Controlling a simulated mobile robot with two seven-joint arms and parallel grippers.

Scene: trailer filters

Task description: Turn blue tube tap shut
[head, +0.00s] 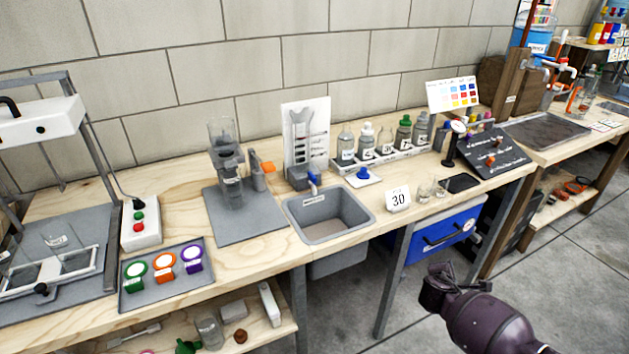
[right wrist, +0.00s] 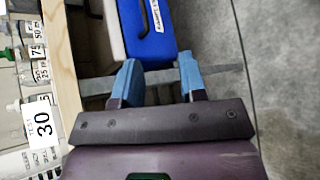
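The blue tube tap (head: 313,179) sits low on the front of the clear tube stand (head: 303,140), just above the back edge of the grey sink (head: 325,215). Its handle is too small to tell which way it is turned. My right gripper (head: 436,285) is in front of the bench over the floor, well to the right of the tap and apart from it. In the right wrist view its two blue fingers (right wrist: 159,75) are spread apart with nothing between them. My left gripper is not in view.
A card marked 30 (head: 398,198) and small glasses stand right of the sink. A blue drawer (head: 440,230) is under the bench. Several bottles (head: 385,145) stand in a rack behind. An orange-handled stand (head: 255,172) is left of the sink.

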